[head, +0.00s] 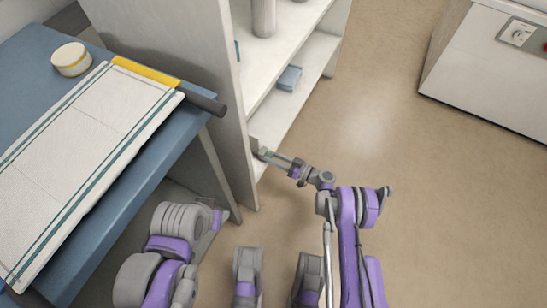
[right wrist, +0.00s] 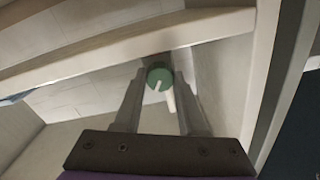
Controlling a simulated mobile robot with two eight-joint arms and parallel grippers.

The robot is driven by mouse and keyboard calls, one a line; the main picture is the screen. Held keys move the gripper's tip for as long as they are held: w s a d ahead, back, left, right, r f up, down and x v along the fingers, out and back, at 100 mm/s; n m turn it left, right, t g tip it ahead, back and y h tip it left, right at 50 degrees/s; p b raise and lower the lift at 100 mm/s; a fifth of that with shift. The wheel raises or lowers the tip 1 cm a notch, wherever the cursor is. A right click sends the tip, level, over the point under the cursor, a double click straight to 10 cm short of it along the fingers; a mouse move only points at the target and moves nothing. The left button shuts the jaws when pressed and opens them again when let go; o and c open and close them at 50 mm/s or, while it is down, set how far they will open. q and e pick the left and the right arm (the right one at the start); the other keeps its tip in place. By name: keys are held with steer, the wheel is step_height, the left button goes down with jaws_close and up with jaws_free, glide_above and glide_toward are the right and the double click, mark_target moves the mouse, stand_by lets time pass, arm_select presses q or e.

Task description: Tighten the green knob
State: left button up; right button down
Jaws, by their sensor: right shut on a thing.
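The green knob (right wrist: 160,76) shows in the right wrist view, with a pale mark on its face and a white stub just below it. It sits under a shelf edge, between the fingertips of my right gripper (right wrist: 159,84). The fingers are shut on the knob from both sides.
The shelf unit (head: 215,70) stands close to my right gripper, with a grey cylinder (head: 263,18) and a blue box (head: 289,78) on its shelves. A blue table (head: 30,48) with a striped cloth (head: 85,135) is at left. Floor at right is clear up to a white appliance (head: 480,70).

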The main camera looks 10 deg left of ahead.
stand_by(0.4)
steer(key=shift+c, duration=2.4)
jaws_free()
steer(key=p+v, duration=0.2)
steer(key=v, duration=0.9)
